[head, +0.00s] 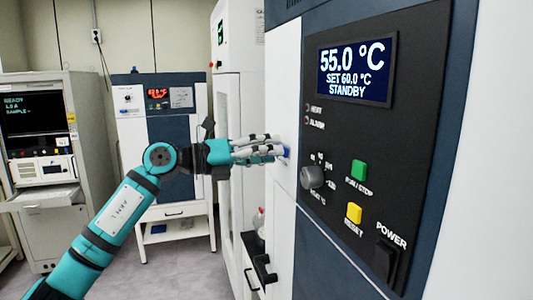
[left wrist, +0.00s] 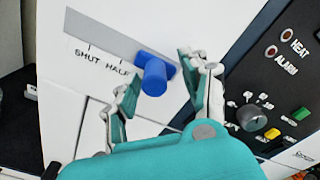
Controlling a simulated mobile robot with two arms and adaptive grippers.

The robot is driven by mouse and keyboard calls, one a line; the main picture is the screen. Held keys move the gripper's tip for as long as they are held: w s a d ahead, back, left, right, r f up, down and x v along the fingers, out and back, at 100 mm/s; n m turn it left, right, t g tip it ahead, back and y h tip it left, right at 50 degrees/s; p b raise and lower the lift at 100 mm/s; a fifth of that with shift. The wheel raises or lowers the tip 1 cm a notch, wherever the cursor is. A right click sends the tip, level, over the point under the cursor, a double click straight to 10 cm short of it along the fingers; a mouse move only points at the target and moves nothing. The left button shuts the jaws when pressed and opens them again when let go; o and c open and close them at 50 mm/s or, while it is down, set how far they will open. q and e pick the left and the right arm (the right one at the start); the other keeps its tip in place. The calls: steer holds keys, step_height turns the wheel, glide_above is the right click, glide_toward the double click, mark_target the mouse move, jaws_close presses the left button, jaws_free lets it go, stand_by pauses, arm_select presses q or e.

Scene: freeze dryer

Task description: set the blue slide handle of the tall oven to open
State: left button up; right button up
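The blue slide handle (left wrist: 153,76) sticks out from a grey slot strip (left wrist: 100,38) on the white front of the tall oven (head: 284,100). In the left wrist view it stands to the right of the SHUT and HALF marks, near the strip's right end. Any mark further right is hidden by my finger. My left gripper (left wrist: 160,68) is open, with one finger on each side of the handle and a gap visible on both sides. In the head view the left gripper (head: 265,150) reaches the handle (head: 286,152), which is mostly covered. My right gripper is not in view.
A dark control panel (head: 340,130) with knob, green and yellow buttons and a power switch lies right of the handle. A white cabinet (head: 228,110) stands behind my gripper. A smaller oven (head: 172,135) and an instrument rack (head: 98,120) stand further back.

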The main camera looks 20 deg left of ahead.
arm_select(q)
steer(key=shift+w+a, duration=0.1)
steer(key=shift+a, duration=0.4)
steer(key=v, duration=1.1)
steer(key=shift+s, duration=0.35)
